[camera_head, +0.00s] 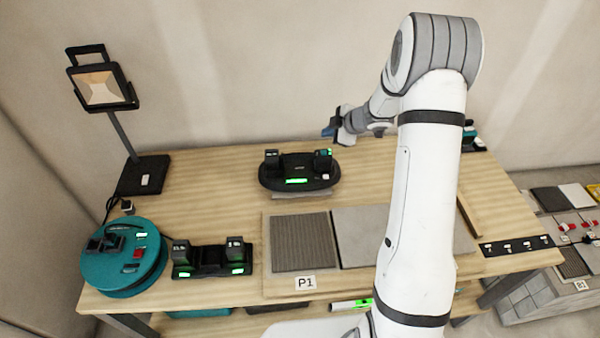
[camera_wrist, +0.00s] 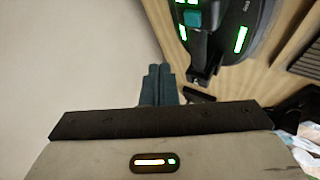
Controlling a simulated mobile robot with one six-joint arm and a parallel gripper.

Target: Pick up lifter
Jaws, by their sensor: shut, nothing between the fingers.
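A black oval device (camera_head: 298,186) with two upright black blocks and green lights stands on the wooden table near its back edge; it is possibly the lifter. In the wrist view a black device with green lights (camera_wrist: 229,48), which looks like the same one, fills the top right. My gripper (camera_head: 331,130) is behind and above it in the head view, close to the wall. In the wrist view its dark teal fingers (camera_wrist: 159,84) are together with nothing between them. They appear apart from the device.
A teal round device (camera_head: 130,277) and a black double-block dock (camera_head: 211,262) stand at the left of the table. A lamp (camera_head: 103,88) rises behind them. Grey tiles (camera_head: 302,242) lie at the front, partly hidden by my arm.

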